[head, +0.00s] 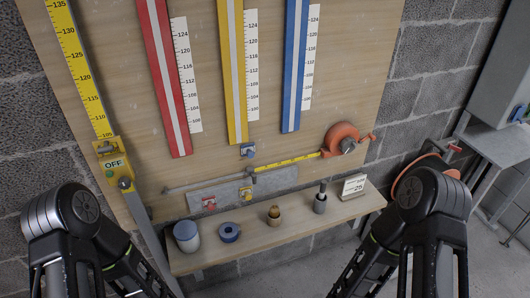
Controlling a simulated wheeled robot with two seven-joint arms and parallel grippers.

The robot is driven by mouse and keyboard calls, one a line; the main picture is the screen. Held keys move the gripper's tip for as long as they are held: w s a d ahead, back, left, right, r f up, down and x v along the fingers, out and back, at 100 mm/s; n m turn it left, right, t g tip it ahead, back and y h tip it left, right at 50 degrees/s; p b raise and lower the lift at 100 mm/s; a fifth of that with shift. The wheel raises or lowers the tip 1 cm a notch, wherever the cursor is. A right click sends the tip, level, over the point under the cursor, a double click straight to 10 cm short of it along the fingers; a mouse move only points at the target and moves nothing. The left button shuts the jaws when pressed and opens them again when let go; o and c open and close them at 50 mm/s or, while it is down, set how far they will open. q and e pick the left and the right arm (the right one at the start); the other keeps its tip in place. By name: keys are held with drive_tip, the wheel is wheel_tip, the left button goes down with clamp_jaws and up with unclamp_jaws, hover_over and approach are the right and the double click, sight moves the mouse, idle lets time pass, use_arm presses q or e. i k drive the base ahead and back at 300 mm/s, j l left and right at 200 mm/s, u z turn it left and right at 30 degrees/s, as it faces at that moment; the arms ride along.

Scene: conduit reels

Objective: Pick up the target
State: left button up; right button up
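The task names only a target, and I cannot tell which thing that is. On the wooden shelf (262,241) stand a grey-white jar with a blue lid (187,236), a blue ring-shaped roll (229,232), a small brown piece (273,215) and a grey cup with a dark upright piece (320,199). A white card (354,186) reading 25 stands at the shelf's right end. An orange reel (340,138) with a yellow tape (286,162) pulled out leftward is on the board above. My two arms show at the lower left and lower right; neither gripper is in view.
Red (163,78), yellow (236,72) and blue (295,66) strips with white scales run up the wooden board (346,55). A grey plate (279,180) with red and yellow pieces is above the shelf. A yellow OFF box (112,165) is at left, a grey table (498,143) at right.

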sight(248, 150)
drive_tip(key=i+l+u, duration=0.1)
drive_tip(key=l+u, duration=0.25)
drive_tip(key=u, duration=0.15)
drive_tip(key=l+u, duration=0.55)
drive_tip(key=l, duration=0.7)
drive_tip(key=l+u, duration=0.1)
drive_tip(key=l, duration=0.7)
drive_tip(key=k+l+u, duration=0.15)
drive_tip(key=l, duration=0.65)
